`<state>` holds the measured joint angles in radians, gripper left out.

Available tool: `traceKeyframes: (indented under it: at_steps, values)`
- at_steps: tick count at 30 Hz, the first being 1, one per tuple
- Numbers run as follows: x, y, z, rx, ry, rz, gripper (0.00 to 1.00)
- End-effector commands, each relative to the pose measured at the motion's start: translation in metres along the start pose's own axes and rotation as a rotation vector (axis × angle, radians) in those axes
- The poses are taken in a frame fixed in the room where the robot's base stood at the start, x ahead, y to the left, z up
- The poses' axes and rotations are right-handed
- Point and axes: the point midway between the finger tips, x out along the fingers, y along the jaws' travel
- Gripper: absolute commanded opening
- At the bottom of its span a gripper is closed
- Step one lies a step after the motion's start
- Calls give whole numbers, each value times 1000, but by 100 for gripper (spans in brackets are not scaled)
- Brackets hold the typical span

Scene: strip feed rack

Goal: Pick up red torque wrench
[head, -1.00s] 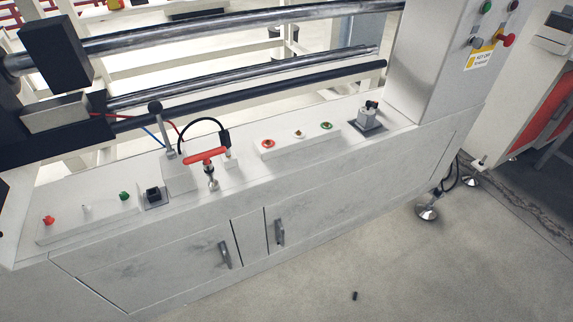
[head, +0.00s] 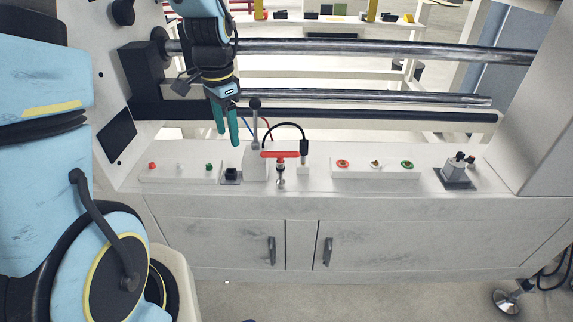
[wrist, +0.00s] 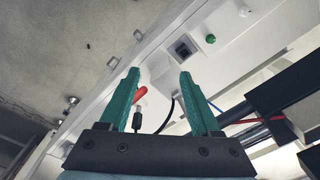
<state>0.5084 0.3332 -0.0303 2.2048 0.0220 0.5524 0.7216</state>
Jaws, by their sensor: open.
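The red torque wrench (head: 272,154) shows as a red bar lying level above the white machine's front ledge, in the middle of the head view. A dark and metal upright part sits under it. In the wrist view a red end (wrist: 140,93) shows beside the left finger, partly hidden by it. My gripper (head: 228,134) has teal fingers, open and empty, pointing down to the left of the wrench and apart from it in the head view. The open fingers also show in the wrist view (wrist: 158,76).
A black-knobbed lever (head: 255,120) stands close beside the wrench. A black cable (head: 286,125) arches behind it to a dark upright part (head: 304,147). Button panels (head: 375,173) sit on the ledge. Metal rollers (head: 360,48) run across behind.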

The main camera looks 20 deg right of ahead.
Motion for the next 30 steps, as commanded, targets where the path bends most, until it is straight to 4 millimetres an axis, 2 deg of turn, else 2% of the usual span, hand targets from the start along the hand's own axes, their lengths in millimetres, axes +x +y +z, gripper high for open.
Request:
traceKeyframes:
  at_steps: [1, 6, 10, 14, 21, 30]
  values:
    - [5, 7, -19, 100, -4, 8, 64]
    - [21, 36, -79, 466, -17, 32, 64]
    - [29, 54, -107, 651, -22, 44, 64]
    - [41, 59, -113, 704, -26, 51, 64]
    - [76, 60, -111, 702, -25, 50, 64]
    - [98, 59, -110, 699, -25, 50, 64]
